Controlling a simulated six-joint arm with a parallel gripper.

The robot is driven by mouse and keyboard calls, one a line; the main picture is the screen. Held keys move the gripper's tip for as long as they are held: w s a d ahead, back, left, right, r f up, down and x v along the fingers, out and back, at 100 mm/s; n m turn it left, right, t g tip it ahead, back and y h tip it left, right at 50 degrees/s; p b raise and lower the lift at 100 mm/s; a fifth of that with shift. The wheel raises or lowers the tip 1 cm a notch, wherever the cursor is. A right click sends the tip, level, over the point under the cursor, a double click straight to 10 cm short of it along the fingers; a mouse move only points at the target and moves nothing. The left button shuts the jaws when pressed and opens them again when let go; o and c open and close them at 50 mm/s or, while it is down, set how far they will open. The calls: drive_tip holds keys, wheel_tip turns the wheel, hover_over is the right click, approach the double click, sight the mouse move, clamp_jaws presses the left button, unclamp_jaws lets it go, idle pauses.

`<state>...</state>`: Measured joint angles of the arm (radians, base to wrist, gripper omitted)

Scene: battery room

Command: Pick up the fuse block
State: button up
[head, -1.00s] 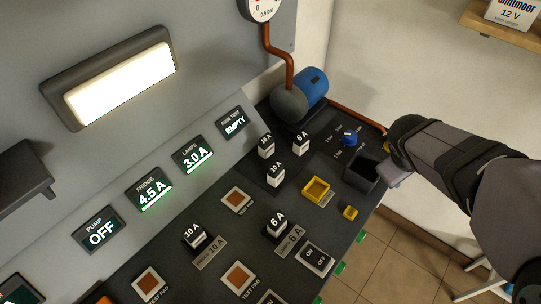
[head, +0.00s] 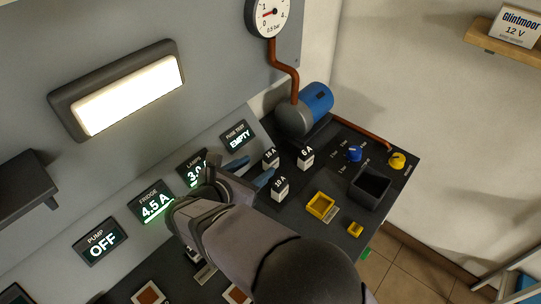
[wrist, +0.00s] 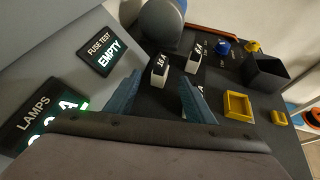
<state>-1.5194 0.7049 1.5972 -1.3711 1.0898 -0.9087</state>
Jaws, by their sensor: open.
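Three fuse blocks with dark tops and white lower parts stand upright on the dark panel (head: 333,178). They are the 16 A block (head: 270,159), the 6 A block (head: 305,160) and the 10 A block (head: 280,190). My gripper (head: 250,172) is open, its blue fingers to the left of this group. In the wrist view, the 16 A block (wrist: 158,76) shows between and beyond the fingertips (wrist: 159,88). The 6 A block (wrist: 194,62) is farther right, and the right finger mostly hides the 10 A block. Nothing is held.
A yellow square tray (head: 321,206), a small yellow piece (head: 355,229) and a dark open bin (head: 369,188) lie to the right. A blue knob (head: 354,153) and a blue-grey pump (head: 306,110) are behind. The fuse test display (head: 237,136) reads EMPTY. My arm hides the panel's middle.

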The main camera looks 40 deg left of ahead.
sight(267, 161)
drive_tip(key=shift+d+n, duration=0.1)
drive_tip(key=shift+n, duration=0.2)
drive_tip(key=shift+p+x, duration=0.8)
drive_tip(key=shift+x, duration=2.85)
clamp_jaws()
